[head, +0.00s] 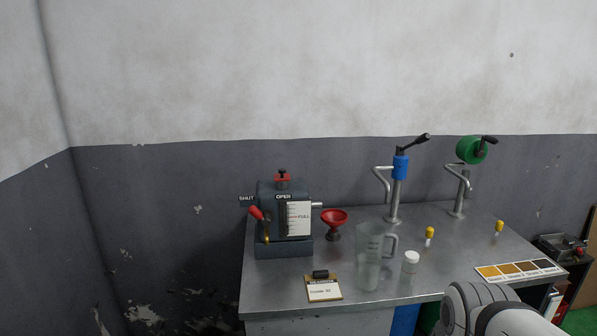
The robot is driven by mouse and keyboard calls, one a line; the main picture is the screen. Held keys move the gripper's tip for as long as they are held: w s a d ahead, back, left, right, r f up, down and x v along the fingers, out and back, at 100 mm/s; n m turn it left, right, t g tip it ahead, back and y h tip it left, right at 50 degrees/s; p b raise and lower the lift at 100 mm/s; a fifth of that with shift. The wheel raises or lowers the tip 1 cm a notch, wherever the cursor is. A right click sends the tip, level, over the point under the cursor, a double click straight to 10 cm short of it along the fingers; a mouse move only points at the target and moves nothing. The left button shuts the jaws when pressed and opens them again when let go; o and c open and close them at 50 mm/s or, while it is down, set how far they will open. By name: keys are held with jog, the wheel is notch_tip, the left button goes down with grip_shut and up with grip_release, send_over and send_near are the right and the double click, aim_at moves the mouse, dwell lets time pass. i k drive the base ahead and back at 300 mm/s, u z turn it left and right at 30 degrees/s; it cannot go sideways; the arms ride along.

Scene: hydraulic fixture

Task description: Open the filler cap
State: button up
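A dark grey hydraulic tank (285,246) stands at the left end of the metal bench. On its top sits a red filler cap (282,181) with a black knob, and it appears seated on the tank. The tank front has a white level gauge marked FULL (298,218) and a red-handled lever (257,213) at its left. Small labels SHUT and OPEN show near the top of the tank. My arm shows at the bottom right, well away from the tank. My gripper is not visible in the head view.
On the metal bench (340,262) stand a red funnel (334,221), clear jug (369,265), white-capped bottle (410,262) and clipboard (323,289). A blue-topped tap (401,167) and green-topped tap (470,150) rise behind. Two yellow-topped items (429,233) (499,226) stand right. The wall above the tank is clear.

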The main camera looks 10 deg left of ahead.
aim_at(282, 177)
jog(key=z, duration=0.05)
jog(key=i, duration=0.9)
jog(key=u, duration=0.05)
